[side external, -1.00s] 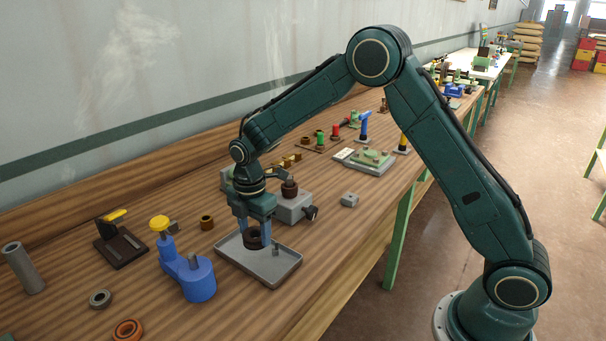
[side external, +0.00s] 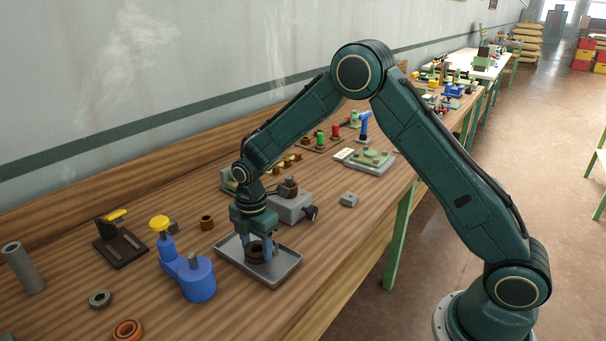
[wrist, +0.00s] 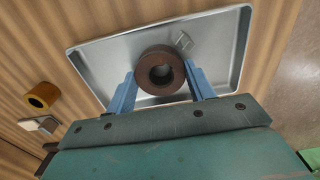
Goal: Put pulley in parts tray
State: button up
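The pulley, a dark brown ring with a centre hole, is between the fingers of my gripper (side external: 258,254). It shows in the side view (side external: 256,253) and in the wrist view (wrist: 160,72). The two blue fingers (wrist: 160,80) appear to touch it on both sides, so my gripper looks shut on it. The parts tray (side external: 285,270) is a shallow grey metal tray, and the pulley is inside its rim, at or just above the floor. Whether it touches the floor cannot be told. The tray also fills the wrist view's middle (wrist: 225,55).
A blue fixture with a yellow knob (side external: 196,278) stands left of the tray. A grey block with a dark knob (side external: 293,207) stands behind it. A brass bushing (side external: 207,222) is nearby.

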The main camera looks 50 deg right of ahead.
jog(key=o, duration=0.4)
jog(key=shift+o, duration=0.2)
jog(key=shift+r, duration=0.1)
notch_tip(320, 180, up, 12)
dwell(0.4)
dwell(0.5)
